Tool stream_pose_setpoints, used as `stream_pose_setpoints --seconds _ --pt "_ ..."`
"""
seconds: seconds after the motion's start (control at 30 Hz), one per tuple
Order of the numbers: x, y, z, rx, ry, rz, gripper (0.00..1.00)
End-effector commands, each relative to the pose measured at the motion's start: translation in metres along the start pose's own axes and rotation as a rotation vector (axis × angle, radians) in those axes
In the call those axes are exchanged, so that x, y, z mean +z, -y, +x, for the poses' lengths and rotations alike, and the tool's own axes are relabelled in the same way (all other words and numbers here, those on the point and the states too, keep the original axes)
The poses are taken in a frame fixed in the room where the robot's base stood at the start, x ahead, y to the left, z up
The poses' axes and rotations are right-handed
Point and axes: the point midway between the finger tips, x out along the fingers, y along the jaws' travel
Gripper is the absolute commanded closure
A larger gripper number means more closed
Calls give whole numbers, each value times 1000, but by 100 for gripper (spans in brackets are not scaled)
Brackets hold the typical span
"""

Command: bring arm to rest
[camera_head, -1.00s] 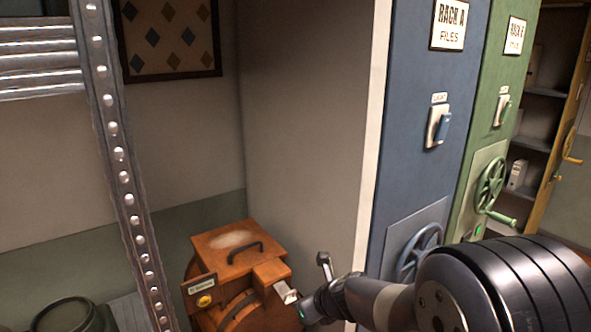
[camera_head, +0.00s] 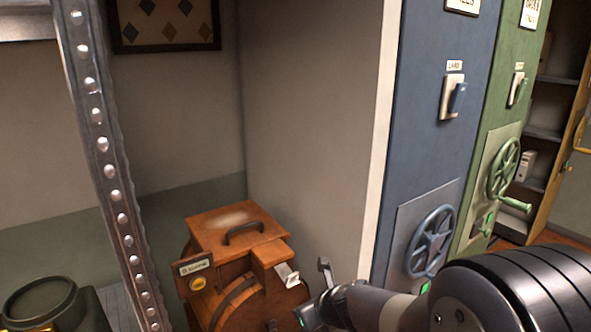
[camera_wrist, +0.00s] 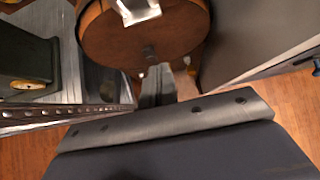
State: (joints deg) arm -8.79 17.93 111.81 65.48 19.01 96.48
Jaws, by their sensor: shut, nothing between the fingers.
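My dark arm (camera_head: 500,290) reaches in from the lower right in the head view. Its slim wrist end, with a small green light, is low in the picture, in front of a wooden drum-shaped machine (camera_head: 237,235). In the wrist view, my gripper (camera_wrist: 165,82) shows as narrow grey fingers close together, shut and empty. The round wooden body (camera_wrist: 145,40) of the machine is just beyond them at the top. I cannot tell the exact gap between the fingers and the wood.
A perforated metal post (camera_head: 110,170) stands at left, near a dark green container (camera_head: 40,300). A blue rack (camera_head: 425,140) with a handwheel (camera_head: 430,242) and a green rack (camera_head: 500,110) stand at right. Wooden floor (camera_wrist: 285,110) shows in the wrist view.

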Motion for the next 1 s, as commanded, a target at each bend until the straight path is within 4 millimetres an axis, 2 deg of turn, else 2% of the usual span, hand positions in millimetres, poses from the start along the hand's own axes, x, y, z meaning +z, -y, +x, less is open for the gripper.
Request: stream_pose_setpoints --seconds 0.03,0.2,0.63,0.77,1.0 --pt "4 1 -11 -2 2 -1 100" --pt "3 0 -24 0 1 0 100" --pt "1 0 -27 0 -1 0 100" --pt "1 0 -21 1 -1 0 100" --pt "0 0 13 3 -3 0 100"
